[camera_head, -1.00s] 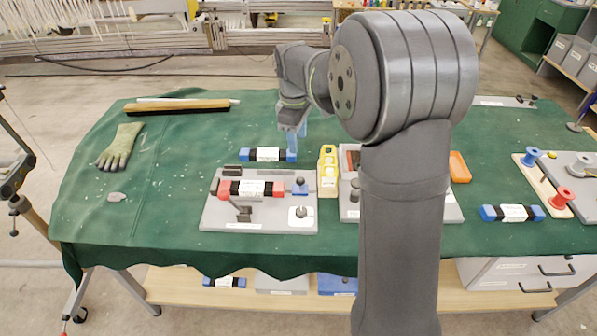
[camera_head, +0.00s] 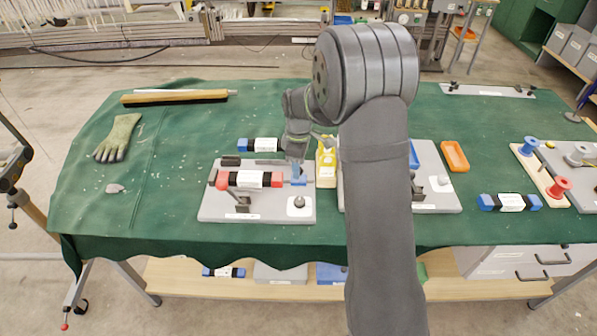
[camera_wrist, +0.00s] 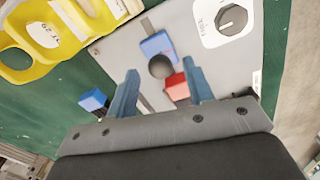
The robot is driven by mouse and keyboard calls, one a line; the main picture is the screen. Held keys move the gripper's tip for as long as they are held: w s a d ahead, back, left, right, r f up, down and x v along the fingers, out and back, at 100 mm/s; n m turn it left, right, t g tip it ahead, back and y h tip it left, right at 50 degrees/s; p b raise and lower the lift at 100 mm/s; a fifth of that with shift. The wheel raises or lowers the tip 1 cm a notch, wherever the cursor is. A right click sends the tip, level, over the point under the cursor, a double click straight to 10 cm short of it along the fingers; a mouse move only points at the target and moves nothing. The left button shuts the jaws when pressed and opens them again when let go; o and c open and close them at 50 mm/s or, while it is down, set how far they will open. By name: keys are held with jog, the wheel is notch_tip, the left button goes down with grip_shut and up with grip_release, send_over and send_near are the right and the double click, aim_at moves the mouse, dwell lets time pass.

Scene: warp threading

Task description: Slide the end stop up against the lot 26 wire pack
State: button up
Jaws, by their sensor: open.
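The red-ended wire pack (camera_head: 249,179), black with a white label, lies on a grey plate (camera_head: 260,213); its lot number is too small to read. Its red end (camera_wrist: 176,87) also shows in the wrist view. The end stop (camera_wrist: 158,44) is a blue block with a dark round knob (camera_wrist: 160,66), at the pack's right end in the head view.
A white dial panel (camera_wrist: 226,20) sits on the plate. A yellow holder (camera_head: 326,170) stands just right of the plate, and a blue-ended pack (camera_head: 257,145) lies behind it. A second grey fixture (camera_head: 437,205) is farther right.

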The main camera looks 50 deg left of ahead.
jog(key=shift+f, duration=1.7)
grip_shut()
jog(key=shift+s+a, duration=1.05)
jog(key=shift+s, duration=0.05)
grip_release()
